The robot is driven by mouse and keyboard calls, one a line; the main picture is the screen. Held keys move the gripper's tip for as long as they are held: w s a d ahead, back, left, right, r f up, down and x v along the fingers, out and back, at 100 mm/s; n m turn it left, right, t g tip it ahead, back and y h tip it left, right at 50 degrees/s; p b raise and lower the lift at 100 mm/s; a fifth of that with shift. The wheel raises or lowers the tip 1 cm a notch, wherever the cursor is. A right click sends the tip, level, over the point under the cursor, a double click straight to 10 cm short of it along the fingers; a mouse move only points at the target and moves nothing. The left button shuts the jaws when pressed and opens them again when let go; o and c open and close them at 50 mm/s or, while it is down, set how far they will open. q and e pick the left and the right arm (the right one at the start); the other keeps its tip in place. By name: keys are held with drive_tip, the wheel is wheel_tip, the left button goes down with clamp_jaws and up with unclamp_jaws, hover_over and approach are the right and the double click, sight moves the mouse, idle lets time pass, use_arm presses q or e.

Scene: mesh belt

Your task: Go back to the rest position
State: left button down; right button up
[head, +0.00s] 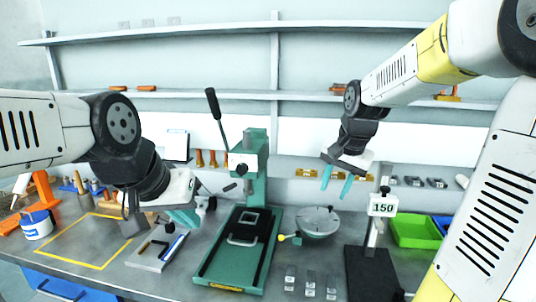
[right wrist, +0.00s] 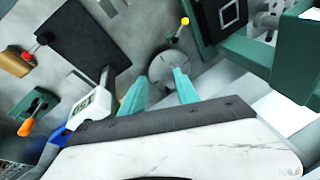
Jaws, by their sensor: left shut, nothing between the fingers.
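My left gripper (head: 186,218) is at the left in the head view, above the bench beside the green press. Its teal fingers are together with nothing seen between them. My right gripper (head: 337,188) hangs above the bench, behind and left of the display reading 150. Its two teal fingers are apart and empty. The right wrist view also shows these fingers (right wrist: 160,90) spread, with the round grey plate beyond them. No held object is in view.
A green press (head: 240,255) with a black lever stands mid-bench. The round plate (head: 316,222) is right of it. The display stand (head: 382,208) and green bin (head: 415,232) are further right.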

drive_tip(key=s+a+r+n+t, duration=0.1)
drive_tip(key=s+n, duration=0.2)
drive_tip(key=s, duration=0.5)
drive_tip(key=s+a+r+n+t+y, duration=0.1)
drive_tip(key=s+a+r+n, duration=0.1)
drive_tip(key=s, duration=0.7)
drive_tip(key=shift+s+a+n+t, duration=0.2)
drive_tip(key=shift+n+t, duration=0.1)
drive_tip(key=shift+n, duration=0.5)
